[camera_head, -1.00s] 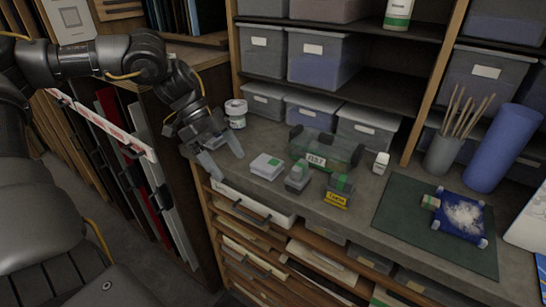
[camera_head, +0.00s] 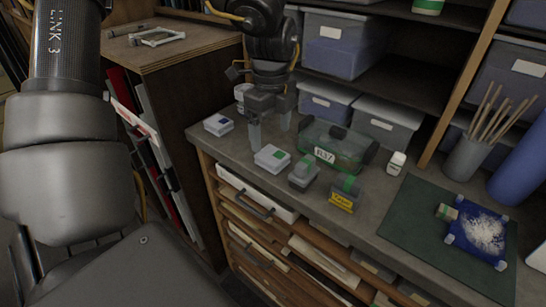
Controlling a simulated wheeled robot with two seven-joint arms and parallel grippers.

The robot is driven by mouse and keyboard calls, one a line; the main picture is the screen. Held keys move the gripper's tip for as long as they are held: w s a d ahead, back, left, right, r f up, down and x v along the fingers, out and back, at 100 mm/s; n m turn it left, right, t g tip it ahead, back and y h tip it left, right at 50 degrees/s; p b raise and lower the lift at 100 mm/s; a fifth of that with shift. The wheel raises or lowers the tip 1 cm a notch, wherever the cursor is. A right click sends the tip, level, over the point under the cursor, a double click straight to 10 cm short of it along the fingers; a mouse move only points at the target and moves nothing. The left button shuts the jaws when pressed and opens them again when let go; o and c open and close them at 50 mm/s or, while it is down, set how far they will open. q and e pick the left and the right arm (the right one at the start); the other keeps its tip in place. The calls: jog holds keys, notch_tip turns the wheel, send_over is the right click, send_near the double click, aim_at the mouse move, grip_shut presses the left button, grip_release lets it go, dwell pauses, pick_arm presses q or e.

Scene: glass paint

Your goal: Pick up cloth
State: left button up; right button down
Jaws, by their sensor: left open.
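Two flat white pads that look like folded cloths lie on the grey counter. One has a green patch (camera_head: 272,158) and lies near the front edge. The other has a blue patch (camera_head: 218,125) and lies to its left, near the counter's left end. I cannot tell which is the task's cloth. My left gripper (camera_head: 270,126) points down with its fingers apart and nothing between them. It is just behind the green-patched pad and right of the blue-patched one. My right gripper is not in view.
A grey block (camera_head: 303,173), a yellow-labelled item (camera_head: 343,194), a dark green translucent box (camera_head: 345,145) and a small white bottle (camera_head: 397,163) stand close by. Right, a green mat (camera_head: 405,222) bears a blue panel (camera_head: 470,243) with white marks. Storage bins (camera_head: 385,125) line the back.

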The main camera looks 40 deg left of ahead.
aim_at(272, 155)
pick_arm(q)
jog(key=shift+f, duration=0.75)
jog(key=shift+f+p, duration=0.4)
jog(key=shift+f, duration=0.05)
jog(key=f, duration=0.1)
jog(key=f+p, duration=0.1)
jog(key=f, duration=0.1)
jog(key=shift+w+a+f, duration=0.2)
jog(key=shift+w+f, duration=0.1)
jog(key=shift+w, duration=0.1)
jog(key=shift+f, duration=0.35)
jog(key=shift+s, duration=0.1)
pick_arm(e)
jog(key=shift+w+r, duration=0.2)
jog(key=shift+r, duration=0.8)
pick_arm(q)
jog(key=shift+c, duration=0.3)
jog(key=c, duration=1)
jog(key=shift+r, duration=0.1)
